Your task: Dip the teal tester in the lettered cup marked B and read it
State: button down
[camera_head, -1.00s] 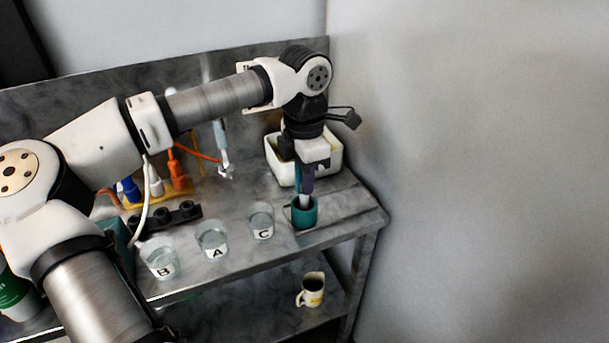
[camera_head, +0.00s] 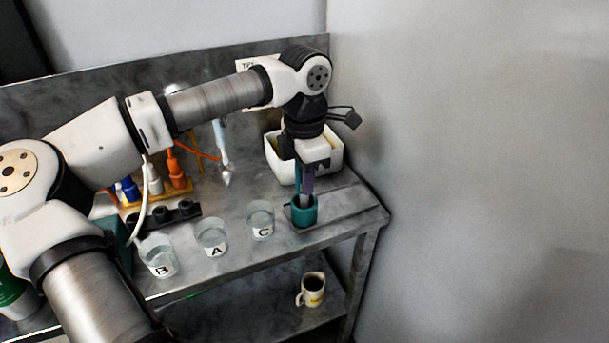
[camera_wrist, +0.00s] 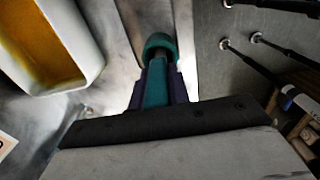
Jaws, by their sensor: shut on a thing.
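My gripper (camera_head: 305,188) points down at the right end of the bench, with its purple fingers shut on the teal tester (camera_wrist: 155,88). The tester's far end points into a teal holder cup (camera_head: 304,216), also seen in the wrist view (camera_wrist: 160,42). A grey tip shows inside the cup's rim; how deep it sits is hidden. The clear cup marked B (camera_head: 159,260) stands near the bench's front edge, well left of my gripper. The tester's readout cannot be seen.
Clear cups marked A (camera_head: 212,240) and C (camera_head: 261,222) stand between cup B and the holder. A white tub (camera_head: 333,160) with amber contents stands behind my gripper. A black rack (camera_head: 170,216) lies behind cup B. A mug (camera_head: 312,290) is on the lower shelf.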

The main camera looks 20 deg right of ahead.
jog(key=shift+f, duration=0.15)
jog(key=c, duration=0.7)
grip_release()
jog(key=shift+r+p, duration=2.1)
jog(key=shift+r, duration=1.4)
